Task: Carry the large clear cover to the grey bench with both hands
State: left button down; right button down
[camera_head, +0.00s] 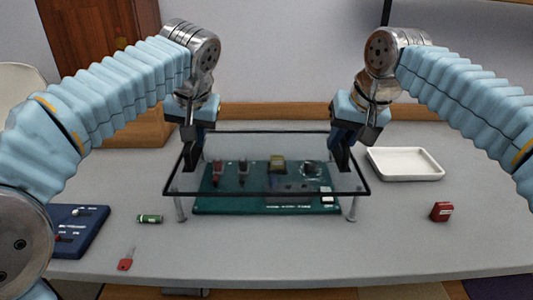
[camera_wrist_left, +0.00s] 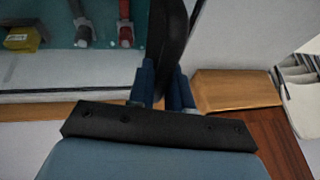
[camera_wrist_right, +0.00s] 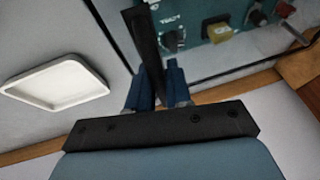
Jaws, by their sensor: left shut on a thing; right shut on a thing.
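The large clear cover (camera_head: 260,146) is a see-through panel with dark edges on slim legs, level above a green circuit board (camera_head: 215,207) on the grey bench (camera_head: 280,246). The front legs appear to reach the bench top; I cannot tell whether they touch it. My left gripper (camera_head: 192,158) is shut at the cover's left side, and my right gripper (camera_head: 342,160) is shut at its right side. Each wrist view shows a dark bar between the blue fingers, in the left (camera_wrist_left: 170,45) and in the right (camera_wrist_right: 145,45). The back legs are not clear.
A white tray (camera_head: 405,176) lies right of the cover, with a small red block (camera_head: 441,212) in front. A dark blue box (camera_head: 82,238), a green cylinder (camera_head: 149,218) and a red-tipped item (camera_head: 126,262) lie at left. The front middle is clear.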

pick_arm(q)
jog(key=shift+r, duration=0.1)
pick_arm(e)
jog(key=shift+r, duration=0.1)
